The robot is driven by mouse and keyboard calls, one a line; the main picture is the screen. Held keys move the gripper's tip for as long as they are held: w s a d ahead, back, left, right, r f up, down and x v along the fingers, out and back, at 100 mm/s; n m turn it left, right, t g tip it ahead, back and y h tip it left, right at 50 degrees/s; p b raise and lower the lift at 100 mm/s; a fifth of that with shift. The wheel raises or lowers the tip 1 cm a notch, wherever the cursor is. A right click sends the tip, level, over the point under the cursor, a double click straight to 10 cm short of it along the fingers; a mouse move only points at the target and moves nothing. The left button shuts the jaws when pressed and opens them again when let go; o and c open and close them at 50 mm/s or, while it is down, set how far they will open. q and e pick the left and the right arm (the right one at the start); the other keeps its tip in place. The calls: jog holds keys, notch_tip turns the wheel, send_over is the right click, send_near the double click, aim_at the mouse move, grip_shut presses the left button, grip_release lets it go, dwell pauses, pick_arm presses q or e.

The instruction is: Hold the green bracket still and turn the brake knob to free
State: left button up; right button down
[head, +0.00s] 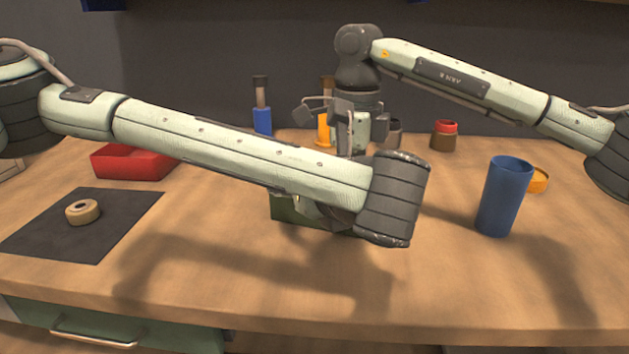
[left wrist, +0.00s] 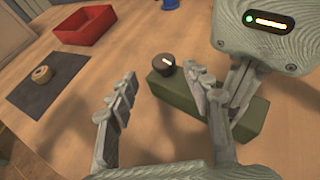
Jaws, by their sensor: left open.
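The green bracket (left wrist: 182,100) is a low block on the table; in the head view only its left end (head: 290,208) shows below my left arm. The brake knob (left wrist: 163,64), dark and round with a pale pointer line, sits at the block's far left end in the left wrist view. My left gripper (left wrist: 160,76) is open, its fingers apart, with the knob showing beyond the gap; nothing is held. My right gripper (head: 347,122) points down from above, near the bracket's right part (left wrist: 250,115). Its fingertips are largely hidden, so its grip is unclear.
A red tray (head: 130,162) and a black mat (head: 115,207) with a tan ring (head: 83,211) lie left. A blue cup (head: 504,196) stands right, before an orange item (head: 539,180). A red-topped jar (head: 444,135) and upright tools (head: 262,118) stand behind. The front table is clear.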

pick_arm(q)
jog(key=v, duration=0.7)
jog(key=shift+s, duration=0.3)
jog(key=shift+d, duration=0.1)
